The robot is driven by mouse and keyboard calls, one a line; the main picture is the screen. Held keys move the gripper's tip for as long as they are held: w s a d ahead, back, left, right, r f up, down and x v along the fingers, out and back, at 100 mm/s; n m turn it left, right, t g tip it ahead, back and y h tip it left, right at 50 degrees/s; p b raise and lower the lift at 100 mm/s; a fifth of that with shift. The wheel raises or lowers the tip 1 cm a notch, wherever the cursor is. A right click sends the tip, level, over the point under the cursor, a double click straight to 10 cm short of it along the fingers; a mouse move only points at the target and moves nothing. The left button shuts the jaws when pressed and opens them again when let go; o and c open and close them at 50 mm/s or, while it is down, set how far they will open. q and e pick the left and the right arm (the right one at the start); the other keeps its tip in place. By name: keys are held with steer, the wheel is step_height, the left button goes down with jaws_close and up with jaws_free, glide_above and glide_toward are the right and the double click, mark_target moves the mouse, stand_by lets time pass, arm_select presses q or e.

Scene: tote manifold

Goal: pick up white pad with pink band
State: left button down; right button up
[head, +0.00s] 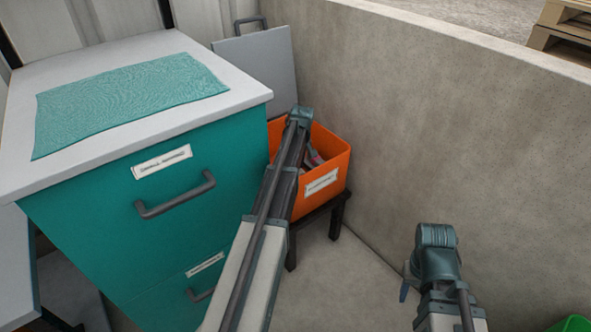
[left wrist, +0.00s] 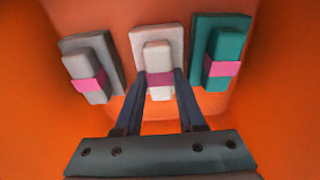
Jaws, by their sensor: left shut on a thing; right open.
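The white pad with a pink band (left wrist: 157,58) is in the middle of a row inside the orange tote (head: 335,165). In the left wrist view, the fingers of my left gripper (left wrist: 160,80) are shut on it from both sides, at the band. I cannot tell whether the pad is lifted off the tote's floor. In the head view my left arm reaches into the tote and hides part of it. My right gripper (head: 407,283) is open and empty, low in front of the concrete wall, with its fingers partly hidden.
A grey pad (left wrist: 88,65) and a teal pad (left wrist: 219,50), both with pink bands, flank the white one. The tote stands on a dark stand (head: 338,215) between the teal drawer cabinet (head: 90,215) and the concrete wall (head: 460,130). A grey panel (head: 255,65) stands behind.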

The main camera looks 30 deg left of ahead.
arm_select(q)
step_height(320, 180, up, 10)
steer(key=p, duration=0.9)
steer(key=shift+p, duration=0.4)
steer(key=c, duration=1.2)
jaws_free()
jaws_close()
